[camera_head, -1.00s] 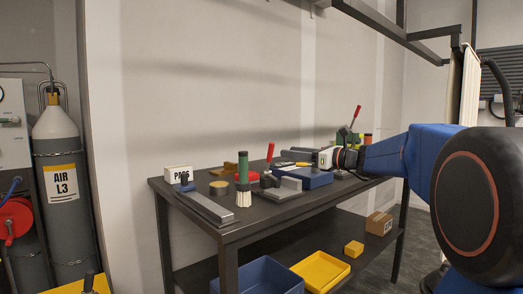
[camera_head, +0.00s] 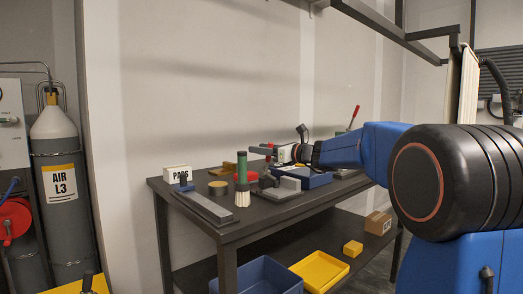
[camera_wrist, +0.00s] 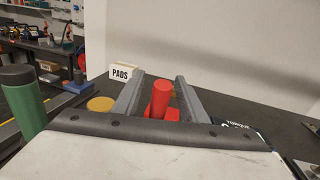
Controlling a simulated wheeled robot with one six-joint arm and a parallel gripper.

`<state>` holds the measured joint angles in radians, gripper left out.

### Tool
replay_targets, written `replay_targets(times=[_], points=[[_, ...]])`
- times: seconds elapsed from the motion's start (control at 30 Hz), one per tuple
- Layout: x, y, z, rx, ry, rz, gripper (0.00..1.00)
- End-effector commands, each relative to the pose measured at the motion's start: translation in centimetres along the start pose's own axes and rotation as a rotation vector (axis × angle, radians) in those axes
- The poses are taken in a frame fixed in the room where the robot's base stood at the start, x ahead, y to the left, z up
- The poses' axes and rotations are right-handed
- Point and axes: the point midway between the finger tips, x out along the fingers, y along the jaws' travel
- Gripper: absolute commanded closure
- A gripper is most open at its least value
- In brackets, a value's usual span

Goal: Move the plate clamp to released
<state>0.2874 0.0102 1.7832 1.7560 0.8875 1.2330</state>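The plate clamp is the red-handled clamp on the bench. In the wrist view its red handle (camera_wrist: 162,102) stands between the two grey fingers of my gripper (camera_wrist: 158,92). There are visible gaps on both sides, so my gripper is open around the handle and not pressed on it. In the head view my gripper (camera_head: 262,151) is over the middle of the bench, above the grey clamp base (camera_head: 268,181). The handle is mostly hidden there by the fingers. The clamp's lower parts are hidden in the wrist view.
A PADS box (camera_head: 177,174) and a flat grey bar (camera_head: 205,208) are farther left. Another red-handled tool (camera_head: 354,117) stands at the right.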

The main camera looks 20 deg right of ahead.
Motion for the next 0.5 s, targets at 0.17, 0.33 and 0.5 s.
replay_targets(times=[0.17,0.33,0.5], points=[[0.11,0.00,0.00,0.000,0.000,0.000,0.61],[0.09,0.00,0.00,0.000,0.000,0.000,0.80],[0.09,0.00,0.00,0.000,0.000,0.000,1.00]])
